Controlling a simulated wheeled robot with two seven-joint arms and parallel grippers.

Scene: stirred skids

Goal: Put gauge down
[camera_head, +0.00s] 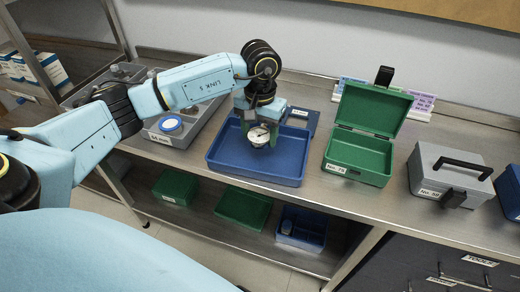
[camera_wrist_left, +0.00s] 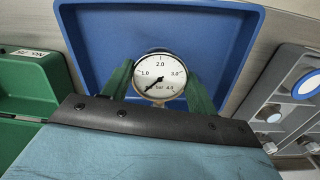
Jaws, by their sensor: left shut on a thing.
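The gauge (camera_head: 258,136) is round with a white dial and a metal rim. My left gripper (camera_head: 262,130) is shut on it and holds it over the blue tray (camera_head: 225,163). In the left wrist view the gauge dial (camera_wrist_left: 159,76) faces the camera between the green fingers, with the blue tray (camera_wrist_left: 100,45) behind it. I cannot tell whether the gauge touches the tray floor. The tray looks otherwise empty. My right gripper is not in view.
An open green case (camera_head: 362,155) stands right of the tray, and a closed grey case (camera_head: 448,175) is further right. A grey holder (camera_head: 185,122) with round parts is left of the tray. Green boxes (camera_head: 243,207) and a blue bin (camera_head: 301,229) sit on the shelf below.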

